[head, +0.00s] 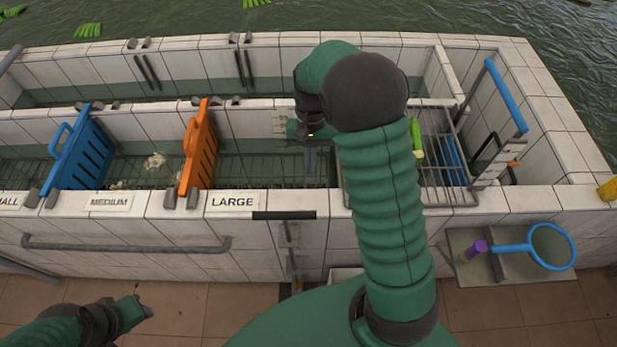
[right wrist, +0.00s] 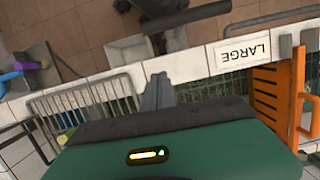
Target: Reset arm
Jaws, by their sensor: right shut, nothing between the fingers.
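My right arm reaches up and forward over the tiled trough in the head view. My left gripper (head: 138,308) is low at the bottom left, over the brown floor and apart from the trough. Its fingers are too small and dark to judge.
An orange divider (head: 200,148) and a blue divider (head: 84,152) stand in the trough. A wire rack (head: 455,190) holds green and blue items, partly behind my arm. A blue-rimmed net (head: 551,246) and a purple-topped item (head: 472,250) are at the right.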

